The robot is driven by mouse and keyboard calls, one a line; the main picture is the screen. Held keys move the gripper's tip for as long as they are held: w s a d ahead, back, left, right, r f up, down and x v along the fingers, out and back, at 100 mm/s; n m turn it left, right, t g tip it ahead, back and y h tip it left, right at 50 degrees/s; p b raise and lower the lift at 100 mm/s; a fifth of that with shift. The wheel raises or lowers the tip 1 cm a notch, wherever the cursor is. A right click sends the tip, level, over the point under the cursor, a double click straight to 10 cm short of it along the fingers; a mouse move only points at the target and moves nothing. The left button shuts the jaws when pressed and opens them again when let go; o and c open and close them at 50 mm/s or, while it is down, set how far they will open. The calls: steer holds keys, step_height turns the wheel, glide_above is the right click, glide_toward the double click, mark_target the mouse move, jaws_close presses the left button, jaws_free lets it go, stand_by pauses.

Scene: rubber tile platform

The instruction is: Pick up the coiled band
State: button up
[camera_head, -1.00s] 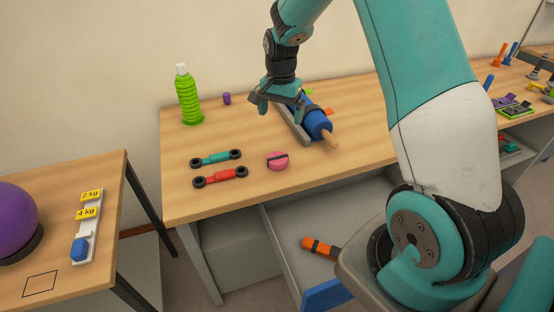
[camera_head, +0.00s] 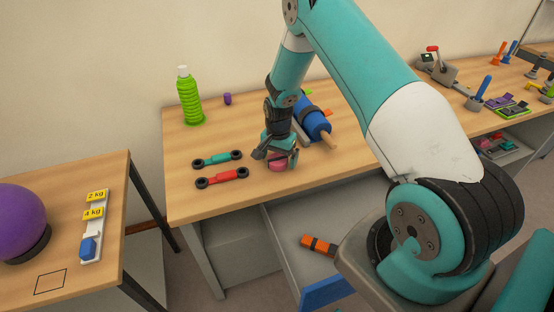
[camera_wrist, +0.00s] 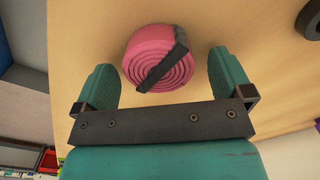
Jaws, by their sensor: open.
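The coiled band (camera_wrist: 155,55) is a pink spiral roll with a dark strap across it. In the head view the coiled band (camera_head: 277,167) sits on the wooden table, partly hidden by my gripper. My gripper (camera_head: 276,157) is over it, pointing down. In the wrist view my open gripper (camera_wrist: 164,72) has one finger on each side of the band, with a gap to both. I cannot tell whether the fingertips are low enough to be level with it.
A red-barred dumbbell (camera_head: 222,177) and a green one (camera_head: 217,160) lie left of the band. A blue roller (camera_head: 312,120) lies behind on the right. A green bottle (camera_head: 189,96) stands at the back left. An open drawer (camera_head: 325,215) juts out below the table front.

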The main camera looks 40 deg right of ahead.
steer(key=shift+f, duration=0.25)
steer(key=c, duration=1)
steer(key=shift+r, duration=0.1)
steer(key=shift+c, duration=0.2)
